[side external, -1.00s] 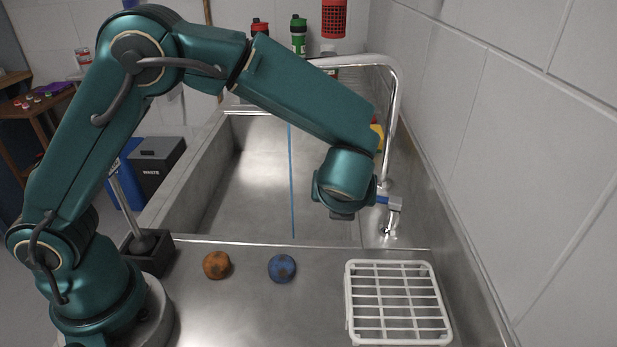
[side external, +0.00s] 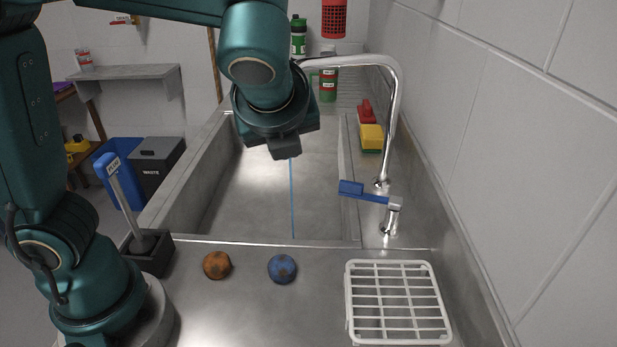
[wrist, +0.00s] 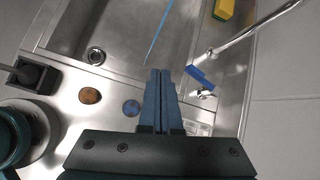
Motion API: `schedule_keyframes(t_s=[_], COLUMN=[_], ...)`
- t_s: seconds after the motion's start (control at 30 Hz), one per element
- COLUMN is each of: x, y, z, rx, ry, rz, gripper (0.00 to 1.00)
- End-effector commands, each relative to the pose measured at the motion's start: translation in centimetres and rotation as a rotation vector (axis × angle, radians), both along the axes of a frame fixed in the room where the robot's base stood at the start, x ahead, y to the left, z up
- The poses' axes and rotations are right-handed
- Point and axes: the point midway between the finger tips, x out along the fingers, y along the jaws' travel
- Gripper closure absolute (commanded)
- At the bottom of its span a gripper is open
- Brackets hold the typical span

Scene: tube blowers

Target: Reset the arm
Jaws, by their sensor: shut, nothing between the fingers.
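My gripper (side external: 284,145) hangs in the air above the sink, left of the tap spout, shut and empty. In the wrist view its two fingers (wrist: 162,76) lie side by side, with nothing between them. My arm is raised and bent over the left part of the side view. The gripper touches nothing that I can see.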

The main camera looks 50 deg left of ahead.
Motion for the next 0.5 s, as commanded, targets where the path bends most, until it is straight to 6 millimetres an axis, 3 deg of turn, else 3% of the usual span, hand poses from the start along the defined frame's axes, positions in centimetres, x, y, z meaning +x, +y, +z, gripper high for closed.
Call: schedule_keyframes(t_s=[0.03, 0.2, 0.37, 0.5], x=[-1.0, -4.7, -8.3, -10.8], y=[1.6, 4.6, 5.3, 4.5], z=[0.5, 0.6, -0.1, -1.4], rx=[-0.071, -0.344, -0.634, -0.921], ry=[-0.030, -0.143, -0.275, -0.402], rz=[0.091, 0.420, 0.777, 1.140], gripper=[1.00, 1.00, 1.00, 1.00])
